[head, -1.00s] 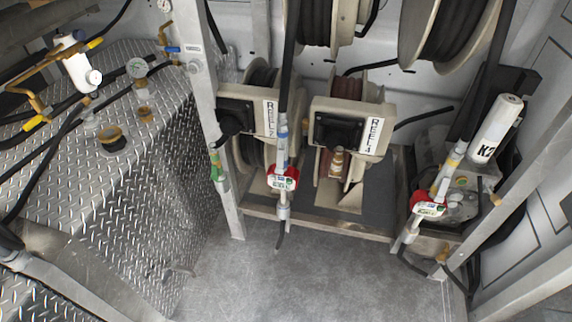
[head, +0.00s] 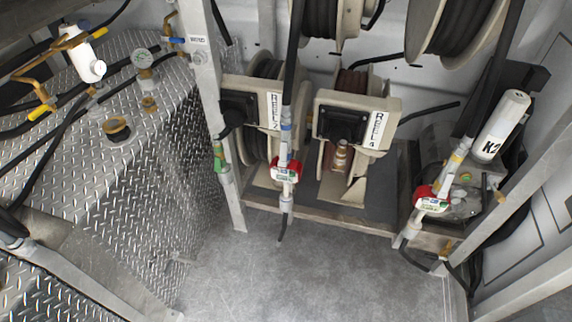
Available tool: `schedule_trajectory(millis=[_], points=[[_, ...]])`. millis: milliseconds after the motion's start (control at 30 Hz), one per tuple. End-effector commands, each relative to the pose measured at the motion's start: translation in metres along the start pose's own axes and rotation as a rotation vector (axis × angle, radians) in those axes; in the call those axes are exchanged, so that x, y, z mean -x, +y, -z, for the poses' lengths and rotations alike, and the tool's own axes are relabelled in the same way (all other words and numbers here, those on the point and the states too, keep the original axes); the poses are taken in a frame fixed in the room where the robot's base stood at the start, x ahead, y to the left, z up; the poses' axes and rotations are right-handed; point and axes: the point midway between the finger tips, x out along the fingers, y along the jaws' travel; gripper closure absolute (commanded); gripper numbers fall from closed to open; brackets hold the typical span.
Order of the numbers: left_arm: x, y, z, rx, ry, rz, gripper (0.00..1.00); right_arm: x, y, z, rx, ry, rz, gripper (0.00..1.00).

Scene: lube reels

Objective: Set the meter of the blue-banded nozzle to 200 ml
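The blue-banded nozzle (head: 286,140) hangs upright from a black hose in front of the reels, at the middle of the head view. Its red-and-white meter (head: 285,170) faces me, with a small greenish display too small to read. A grey tip and a thin dark spout hang below the meter. A second nozzle (head: 445,180) with a yellow band and a similar red meter (head: 431,199) hangs tilted at the right. A green-marked fitting (head: 219,157) is at the post on the left. Neither of my grippers shows in this view.
Hose reels labelled REEL (head: 258,100) and REEL 4 (head: 355,115) stand behind the nozzle. A metal post (head: 205,90) rises left of it. A diamond-plate tank (head: 130,165) with valves fills the left. A white K2 cylinder (head: 501,125) leans at right. The grey floor (head: 310,275) is clear.

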Motion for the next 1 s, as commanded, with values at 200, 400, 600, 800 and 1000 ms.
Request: schedule_trajectory(millis=[200, 400, 600, 800, 1000], points=[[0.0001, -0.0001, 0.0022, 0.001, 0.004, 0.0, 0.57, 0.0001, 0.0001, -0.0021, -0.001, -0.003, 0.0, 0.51], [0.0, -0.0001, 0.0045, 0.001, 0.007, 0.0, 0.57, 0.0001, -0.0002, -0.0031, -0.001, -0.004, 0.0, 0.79], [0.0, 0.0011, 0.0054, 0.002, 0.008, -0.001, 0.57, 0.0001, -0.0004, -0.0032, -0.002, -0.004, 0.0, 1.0], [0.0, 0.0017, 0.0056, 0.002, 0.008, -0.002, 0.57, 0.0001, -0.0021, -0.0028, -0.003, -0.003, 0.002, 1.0], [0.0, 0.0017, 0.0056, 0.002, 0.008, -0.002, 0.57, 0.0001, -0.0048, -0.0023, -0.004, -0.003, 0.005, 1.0]])
